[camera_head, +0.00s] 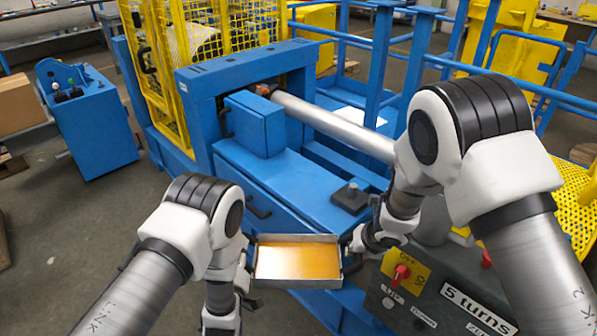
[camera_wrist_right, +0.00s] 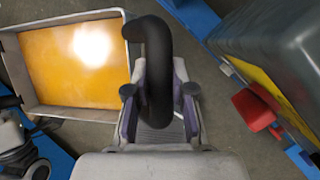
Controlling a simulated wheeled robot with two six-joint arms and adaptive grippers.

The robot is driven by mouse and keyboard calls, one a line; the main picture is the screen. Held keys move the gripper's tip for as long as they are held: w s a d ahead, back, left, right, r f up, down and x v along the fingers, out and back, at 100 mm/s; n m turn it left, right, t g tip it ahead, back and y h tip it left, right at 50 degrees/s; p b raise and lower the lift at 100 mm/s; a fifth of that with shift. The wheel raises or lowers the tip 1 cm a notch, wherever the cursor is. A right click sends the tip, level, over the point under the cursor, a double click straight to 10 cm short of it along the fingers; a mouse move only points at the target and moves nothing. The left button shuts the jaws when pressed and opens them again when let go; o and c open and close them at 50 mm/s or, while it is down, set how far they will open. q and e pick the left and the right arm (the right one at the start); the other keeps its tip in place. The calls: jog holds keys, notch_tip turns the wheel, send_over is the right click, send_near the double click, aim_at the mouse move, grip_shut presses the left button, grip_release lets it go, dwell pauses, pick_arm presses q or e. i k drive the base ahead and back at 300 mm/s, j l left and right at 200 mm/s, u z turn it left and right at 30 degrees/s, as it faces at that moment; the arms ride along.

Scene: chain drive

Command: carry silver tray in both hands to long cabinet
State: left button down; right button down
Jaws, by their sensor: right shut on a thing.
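The silver tray (camera_head: 297,262) is held level between my two arms at the bottom middle of the head view. Its floor looks orange and it appears empty. In the right wrist view the tray (camera_wrist_right: 75,62) fills the upper left. My right gripper (camera_head: 354,246) is at the tray's right end. In the wrist view its fingers (camera_wrist_right: 160,96) are shut around the black curved handle (camera_wrist_right: 157,45). My left gripper (camera_head: 243,272) is at the tray's left end; its fingers are too small and hidden to judge. I cannot make out which thing is the long cabinet.
A blue machine (camera_head: 265,175) with a long steel roller (camera_head: 335,126) stands just beyond the tray. A dark control box (camera_head: 440,295) with a red knob (camera_head: 401,272) is close on the right. A blue console (camera_head: 90,125) stands left. Grey floor (camera_head: 90,215) is clear at left.

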aim_at(298, 177)
jog(key=i, duration=1.45)
